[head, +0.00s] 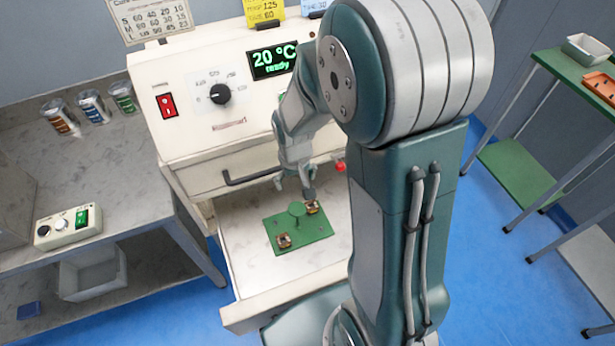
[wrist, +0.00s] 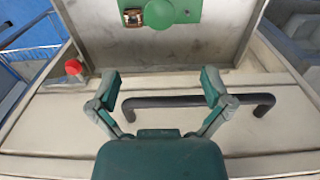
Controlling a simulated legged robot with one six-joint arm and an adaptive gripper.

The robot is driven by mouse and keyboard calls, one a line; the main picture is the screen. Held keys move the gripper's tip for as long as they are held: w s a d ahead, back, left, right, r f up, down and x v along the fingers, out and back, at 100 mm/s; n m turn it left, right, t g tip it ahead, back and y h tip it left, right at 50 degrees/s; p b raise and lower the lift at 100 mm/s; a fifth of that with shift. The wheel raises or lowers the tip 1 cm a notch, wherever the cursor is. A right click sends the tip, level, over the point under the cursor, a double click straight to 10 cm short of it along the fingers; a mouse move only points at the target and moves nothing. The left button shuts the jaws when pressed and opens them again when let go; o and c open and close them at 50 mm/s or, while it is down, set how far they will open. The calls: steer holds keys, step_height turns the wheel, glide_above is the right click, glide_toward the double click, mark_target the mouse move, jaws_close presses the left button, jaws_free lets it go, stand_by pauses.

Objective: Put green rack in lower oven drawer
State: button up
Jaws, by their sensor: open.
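The green rack (head: 283,236) lies flat on the floor of the pulled-out lower drawer (head: 241,249). It has a round green knob in its middle and a small copper-coloured coil at each of two corners. Part of the rack with its knob (wrist: 160,14) shows at the top of the wrist view. My gripper (head: 293,186) is above the back of the drawer, close to the oven front. In the wrist view my gripper (wrist: 160,74) is open with nothing between its fingers, and the knob is beyond the fingertips. I cannot tell how high it is above the rack.
The oven (head: 200,140) has a dark bar handle (head: 250,178) just above the drawer, near my gripper. A red knob (head: 340,166) is to its right. A workbench (head: 140,170) stands at left and a green shelf stand (head: 575,75) at right. Blue floor between is clear.

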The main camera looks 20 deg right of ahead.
steer(key=s+r+t, duration=0.2)
steer(key=s+r, duration=0.5)
steer(key=r, duration=0.4)
steer(key=s+r+t, duration=0.3)
steer(key=s+r, duration=0.4)
steer(key=r, duration=0.4)
steer(key=shift+r, duration=0.2)
